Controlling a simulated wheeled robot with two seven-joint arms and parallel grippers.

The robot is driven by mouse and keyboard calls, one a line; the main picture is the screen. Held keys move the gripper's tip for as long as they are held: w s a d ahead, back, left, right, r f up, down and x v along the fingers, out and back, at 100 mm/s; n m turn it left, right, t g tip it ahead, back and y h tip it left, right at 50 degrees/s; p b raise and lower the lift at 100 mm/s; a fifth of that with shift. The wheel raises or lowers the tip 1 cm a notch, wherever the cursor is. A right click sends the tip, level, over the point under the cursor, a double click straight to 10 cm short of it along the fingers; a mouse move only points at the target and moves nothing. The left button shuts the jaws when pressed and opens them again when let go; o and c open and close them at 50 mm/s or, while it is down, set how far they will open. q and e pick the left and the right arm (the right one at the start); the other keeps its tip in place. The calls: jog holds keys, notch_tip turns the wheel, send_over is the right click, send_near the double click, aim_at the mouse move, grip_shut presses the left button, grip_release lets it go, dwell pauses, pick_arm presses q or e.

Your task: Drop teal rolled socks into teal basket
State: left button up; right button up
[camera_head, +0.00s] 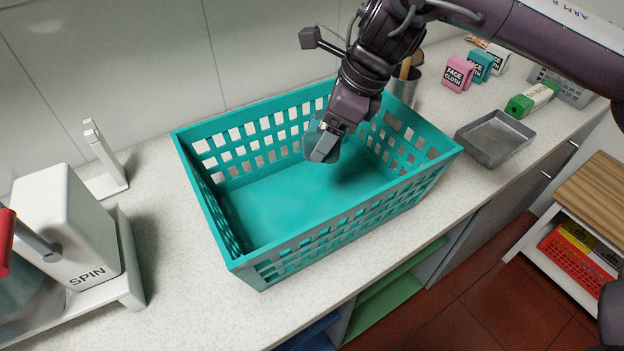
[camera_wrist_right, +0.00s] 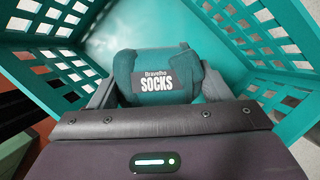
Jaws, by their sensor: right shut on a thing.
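The teal basket (camera_head: 270,200) stands on the counter in the middle of the head view, and its floor looks empty. My right gripper (camera_head: 322,152) reaches in from above, over the basket's inside toward the back right. It is shut on the teal rolled socks (camera_wrist_right: 158,82), which carry a dark label reading "SOCKS". In the right wrist view the basket's walls (camera_wrist_right: 225,45) show around and beyond the socks. My left gripper is not in view.
A white "SPIN" machine (camera_head: 68,235) stands at the left. A wooden-topped cart (camera_head: 597,195) stands at the far right.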

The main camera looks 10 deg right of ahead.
jog(key=o, duration=1.1)
jog(key=shift+r, duration=0.1)
jog(key=v, duration=0.7)
jog(key=shift+d+r, duration=0.15)
jog(key=shift+r, duration=0.1)
